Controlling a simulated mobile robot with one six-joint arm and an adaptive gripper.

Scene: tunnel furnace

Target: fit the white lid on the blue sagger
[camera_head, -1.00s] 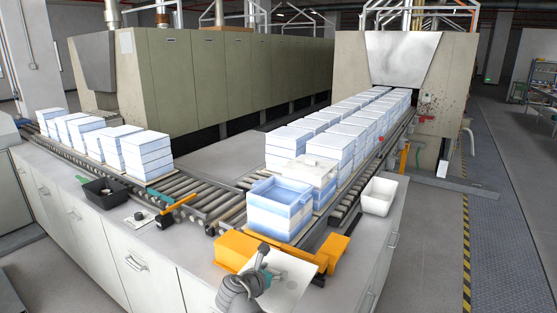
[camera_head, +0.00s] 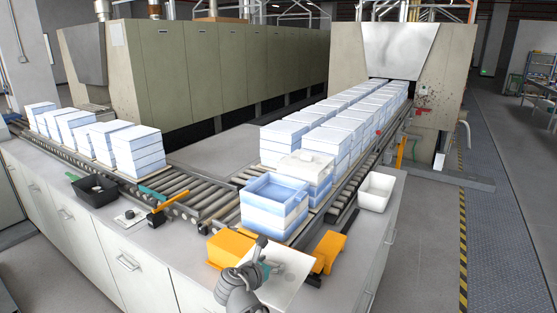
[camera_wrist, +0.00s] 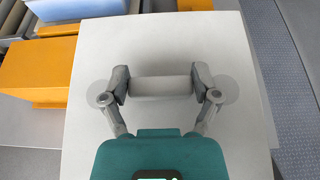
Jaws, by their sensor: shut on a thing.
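The white lid (camera_head: 291,282) is a flat square plate with a bar handle. My gripper (camera_head: 263,267) is shut on that handle; in the wrist view the two fingers (camera_wrist: 160,86) press its ends and the lid (camera_wrist: 180,38) fills most of the picture. The blue sagger (camera_head: 274,206) is an open-topped box on top of a stack at the near end of the right conveyor. The lid is apart from it, in front of it over the orange parts. Whether the lid touches anything below cannot be told.
A lidded sagger stack (camera_head: 305,172) stands directly behind the blue one. A white bin (camera_head: 376,192) is to the right; a black tray (camera_head: 94,190) and roller conveyors lie left.

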